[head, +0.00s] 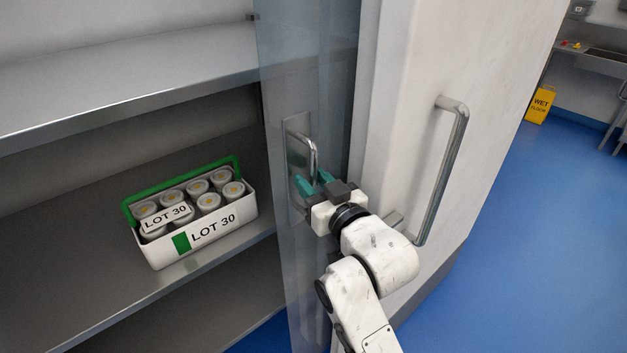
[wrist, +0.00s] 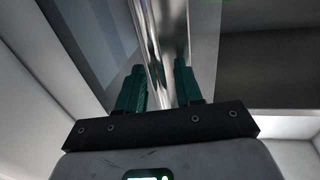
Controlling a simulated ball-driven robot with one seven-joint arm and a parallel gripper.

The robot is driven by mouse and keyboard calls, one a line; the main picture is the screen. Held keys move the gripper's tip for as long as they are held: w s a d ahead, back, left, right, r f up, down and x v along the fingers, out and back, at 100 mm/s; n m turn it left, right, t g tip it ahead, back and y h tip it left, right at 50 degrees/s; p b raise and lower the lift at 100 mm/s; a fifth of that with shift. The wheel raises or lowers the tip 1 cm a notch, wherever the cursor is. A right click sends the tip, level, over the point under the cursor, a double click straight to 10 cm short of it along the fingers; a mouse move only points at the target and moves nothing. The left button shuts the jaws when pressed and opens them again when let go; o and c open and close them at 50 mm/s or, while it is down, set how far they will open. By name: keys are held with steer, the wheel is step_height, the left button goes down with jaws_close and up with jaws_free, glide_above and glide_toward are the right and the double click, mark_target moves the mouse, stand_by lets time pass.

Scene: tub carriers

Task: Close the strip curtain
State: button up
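The strip curtain (head: 283,95) is a clear, bluish sheet hanging in front of part of the shelf bay, bunched near the white door or panel at the right. It carries a metal plate with a vertical bar handle (head: 315,155). My gripper (head: 315,182) is at the lower part of this handle, with its teal fingers apart. In the wrist view the shiny handle bar (wrist: 158,55) runs between the two fingers of my gripper (wrist: 161,85). The fingers stand on either side of the bar, with a gap visible on the right, so it is not clamped.
A white tub carrier (head: 225,224) with a green handle, labelled LOT 30, holds several round tubs on the metal shelf (head: 60,270) at left. A white door (head: 395,110) with a long handle (head: 441,170) stands right. A yellow wet-floor sign (head: 541,104) stands beyond on open blue floor.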

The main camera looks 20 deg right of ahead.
jaws_close()
stand_by(0.3)
stand_by(0.3)
